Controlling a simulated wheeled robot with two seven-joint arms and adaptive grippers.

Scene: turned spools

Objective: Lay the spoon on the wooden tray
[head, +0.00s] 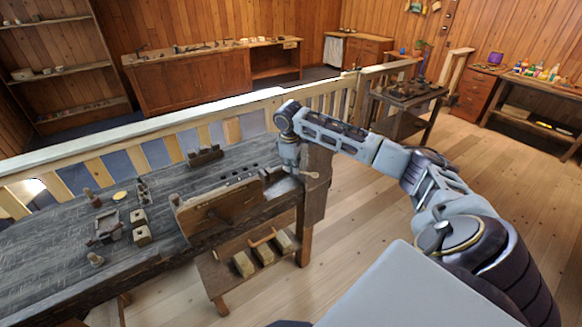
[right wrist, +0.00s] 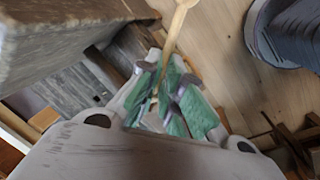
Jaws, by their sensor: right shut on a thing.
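My right gripper (head: 290,168) is over the right end of the dark workbench (head: 235,165), near its edge. In the right wrist view its green-padded fingers (right wrist: 168,100) are closed around a light wooden spoon (right wrist: 177,30). The spoon sticks out between the fingertips; its far end is cut off by the frame. In the head view a short pale part of the spoon (head: 311,175) shows to the right of the fingers. I cannot pick out the wooden tray with certainty among the things on the bench. My left gripper is not in view.
On the bench's left part stand small wooden blocks (head: 142,235), a spool (head: 95,259), a yellow disc (head: 120,196) and a greyish tool (head: 106,226). A wooden vise board (head: 222,207) rises at the front edge. A railing (head: 220,125) runs behind. The bench's middle is fairly clear.

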